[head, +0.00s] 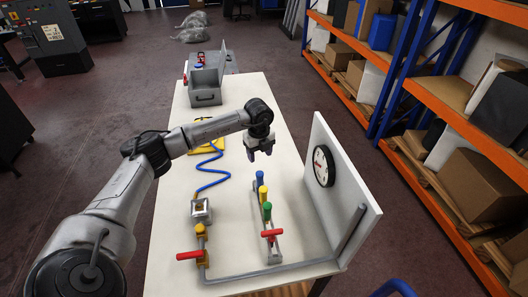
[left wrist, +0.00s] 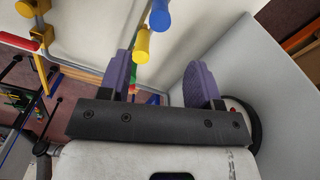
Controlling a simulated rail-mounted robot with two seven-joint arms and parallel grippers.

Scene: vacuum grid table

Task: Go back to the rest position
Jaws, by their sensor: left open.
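My left gripper (head: 261,151) hangs over the white table (head: 165,262) in the head view, pointing down, just behind a row of coloured handles. In the left wrist view its two purple fingers (left wrist: 158,80) stand apart with nothing held. The blue handle (head: 259,177), yellow handle (head: 263,192) and green handle (head: 267,211) stand in front of it. The blue handle (left wrist: 160,16) and yellow handle (left wrist: 141,46) also show beyond the fingers in the left wrist view. My right gripper is not in view.
A white upright panel (head: 345,190) with a round gauge (head: 324,166) stands right of my gripper. Red valve handles (head: 271,233) and a grey pipe (head: 265,271) lie at the front. A blue hose (head: 212,184) runs left. A grey box (head: 206,96) stands at the back.

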